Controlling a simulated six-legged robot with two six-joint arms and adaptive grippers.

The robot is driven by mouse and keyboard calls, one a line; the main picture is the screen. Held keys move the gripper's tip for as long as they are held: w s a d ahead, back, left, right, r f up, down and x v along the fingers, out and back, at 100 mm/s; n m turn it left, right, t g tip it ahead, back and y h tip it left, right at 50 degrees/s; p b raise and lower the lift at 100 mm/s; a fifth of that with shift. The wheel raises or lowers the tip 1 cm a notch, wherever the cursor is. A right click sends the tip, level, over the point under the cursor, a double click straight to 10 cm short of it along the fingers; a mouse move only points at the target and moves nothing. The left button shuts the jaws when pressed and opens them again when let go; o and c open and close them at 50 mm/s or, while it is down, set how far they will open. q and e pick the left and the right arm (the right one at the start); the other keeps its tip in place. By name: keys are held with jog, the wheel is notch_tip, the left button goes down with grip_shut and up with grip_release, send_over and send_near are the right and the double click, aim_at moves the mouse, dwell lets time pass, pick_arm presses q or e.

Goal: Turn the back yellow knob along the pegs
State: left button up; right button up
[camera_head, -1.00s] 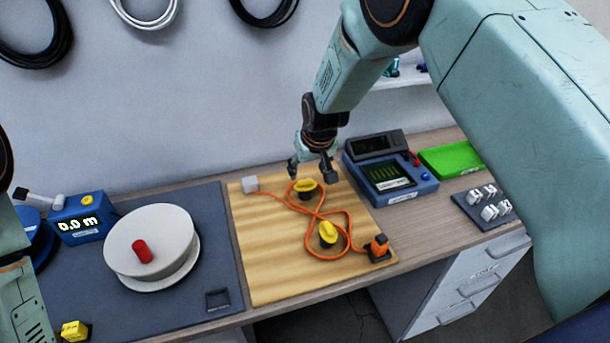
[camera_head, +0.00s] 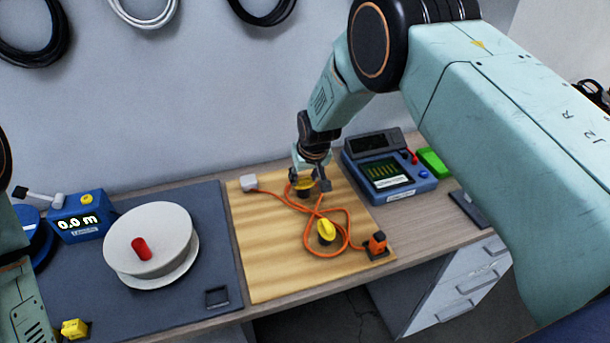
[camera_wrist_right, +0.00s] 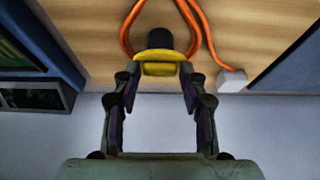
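The back yellow knob (camera_head: 305,186) stands on the wooden board (camera_head: 262,262) with the orange cable (camera_head: 283,198) running around it. My right gripper (camera_head: 309,181) is over this knob, pointing down, with its fingers apart on either side. In the right wrist view the knob's yellow handle (camera_wrist_right: 160,68) lies crosswise between the tips of the open gripper (camera_wrist_right: 160,82); I cannot tell whether they touch it. The front yellow knob (camera_head: 326,231) stands nearer, inside another cable loop. Pegs are not clearly visible. My left gripper is out of view; only part of that arm shows.
The cable runs from a white block (camera_head: 249,182) to an orange plug piece (camera_head: 377,243). A blue meter device (camera_head: 390,178) stands right of the board. A white spool (camera_head: 150,240) sits on the dark mat (camera_head: 215,265) at left. The wall is close behind the board.

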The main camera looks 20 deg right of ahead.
jog(key=shift+w, duration=0.1)
jog(key=shift+c, duration=0.6)
jog(key=c, duration=0.6)
jog(key=shift+o, duration=0.2)
